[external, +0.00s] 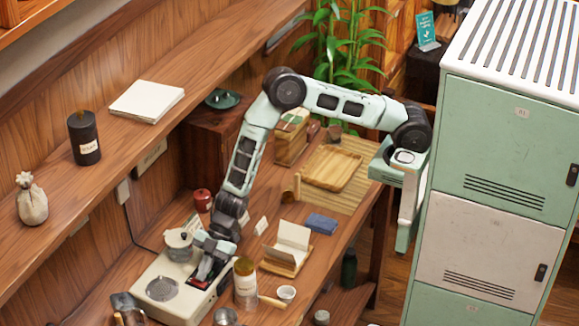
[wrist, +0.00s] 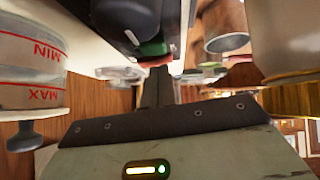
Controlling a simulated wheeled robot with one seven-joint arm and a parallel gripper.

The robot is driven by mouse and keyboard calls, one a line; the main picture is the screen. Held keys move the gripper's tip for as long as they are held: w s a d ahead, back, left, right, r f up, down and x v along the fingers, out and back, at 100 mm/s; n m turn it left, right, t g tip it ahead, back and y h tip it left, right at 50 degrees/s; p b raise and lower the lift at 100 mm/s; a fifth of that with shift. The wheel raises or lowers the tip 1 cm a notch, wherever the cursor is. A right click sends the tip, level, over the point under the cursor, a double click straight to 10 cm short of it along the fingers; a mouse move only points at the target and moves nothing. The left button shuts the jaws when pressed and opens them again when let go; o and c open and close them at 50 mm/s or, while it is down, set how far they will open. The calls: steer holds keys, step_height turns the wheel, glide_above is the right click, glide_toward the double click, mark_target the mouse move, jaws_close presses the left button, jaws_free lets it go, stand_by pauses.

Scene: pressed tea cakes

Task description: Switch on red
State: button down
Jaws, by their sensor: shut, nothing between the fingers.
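A cream appliance (external: 150,290) with a round metal grille stands at the front of the wooden counter. A small red switch part (external: 198,284) shows on its right side, below my gripper (external: 207,268). My gripper points down there with its fingers together and empty. In the wrist view, my dark gripper (wrist: 157,82) ends right by a red piece (wrist: 157,62). A dark housing with a green part (wrist: 152,47) is just beyond it. The fingertips look very close to the red piece; I cannot tell whether they touch it. The switch is partly hidden by the gripper.
A lidded pot (external: 179,243) stands close left of my gripper, and an amber-topped jar (external: 245,285) close right. In the wrist view, a clear vessel marked MIN and MAX (wrist: 28,75) is at left. A metal cup (external: 226,317) stands in front.

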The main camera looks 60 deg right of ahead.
steer(key=r, duration=0.1)
steer(key=r+p, duration=0.1)
steer(key=r, duration=0.1)
steer(key=r+p, duration=0.1)
steer(key=shift+s+d+r, duration=0.2)
steer(key=shift+s, duration=0.05)
steer(key=b+v, duration=0.2)
steer(key=v, duration=0.7)
steer(key=shift+d, duration=0.15)
steer(key=shift+w+r+b, duration=0.2)
steer(key=shift+w+b, duration=0.35)
steer(key=shift+w, duration=0.2)
